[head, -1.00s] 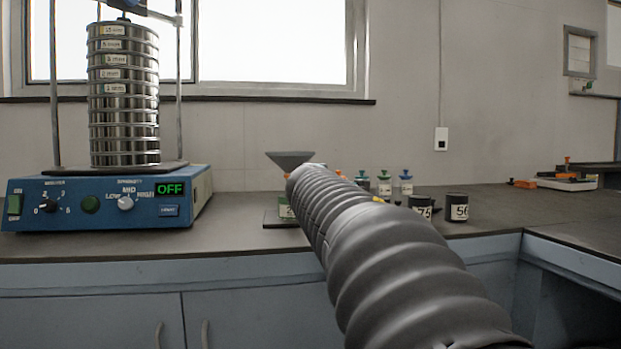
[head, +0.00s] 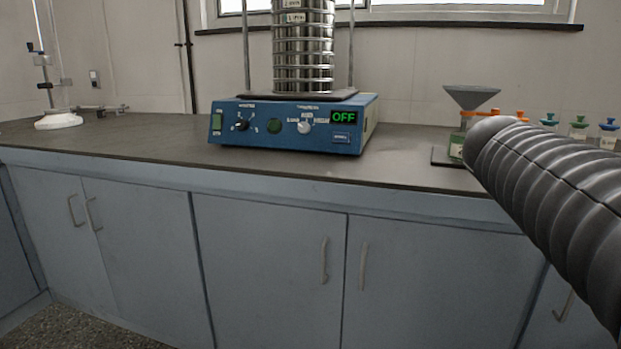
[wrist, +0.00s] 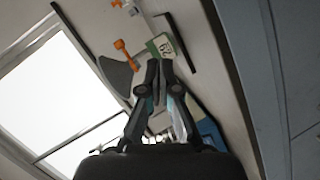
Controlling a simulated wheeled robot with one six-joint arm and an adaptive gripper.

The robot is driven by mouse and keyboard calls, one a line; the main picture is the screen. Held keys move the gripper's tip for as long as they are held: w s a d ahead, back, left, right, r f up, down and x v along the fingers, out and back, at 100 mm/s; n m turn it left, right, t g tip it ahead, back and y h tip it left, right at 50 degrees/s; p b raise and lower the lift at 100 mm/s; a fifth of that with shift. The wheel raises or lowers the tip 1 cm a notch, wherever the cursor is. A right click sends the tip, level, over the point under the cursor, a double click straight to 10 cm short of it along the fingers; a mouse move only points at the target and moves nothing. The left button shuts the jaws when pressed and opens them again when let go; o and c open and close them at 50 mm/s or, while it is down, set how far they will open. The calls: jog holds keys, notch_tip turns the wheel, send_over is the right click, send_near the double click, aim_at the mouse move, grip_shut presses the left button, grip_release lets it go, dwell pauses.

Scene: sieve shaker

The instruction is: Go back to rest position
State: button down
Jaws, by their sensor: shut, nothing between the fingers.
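My gripper (wrist: 159,66) shows in the wrist view with its fingertips together and nothing between them. It is not visible in the head view, where my ribbed grey arm comes in from the right. Beyond the fingertips in the wrist view are a funnel (wrist: 117,76), an orange clamp (wrist: 122,46) and a green labelled container (wrist: 163,44); I cannot tell the distance. The blue sieve shaker (head: 290,127) stands on the counter in the head view, its display reading OFF. A stack of metal sieves (head: 303,50) stands on it, the top cut off by the frame.
The funnel stand (head: 471,97) is on the counter right of the shaker, partly behind my arm. Small bottles with coloured tops (head: 579,129) stand at the far right. A white-based stand (head: 58,119) is at the left. Blue-grey cupboards (head: 265,265) run below the counter.

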jog(key=s+a+f+m+g+y+p, duration=0.3)
jog(key=s+a+f+y, duration=0.1)
jog(key=s+a+f, duration=0.5)
jog(key=s+a+f+m+g+y+p, duration=0.3)
jog(key=s+a+f, duration=0.6)
jog(key=s, duration=0.5)
jog(key=shift+s+a+f+g+y, duration=0.35)
jog(key=shift+f+y, duration=0.25)
jog(key=shift+f, duration=0.3)
jog(key=shift+w, duration=0.15)
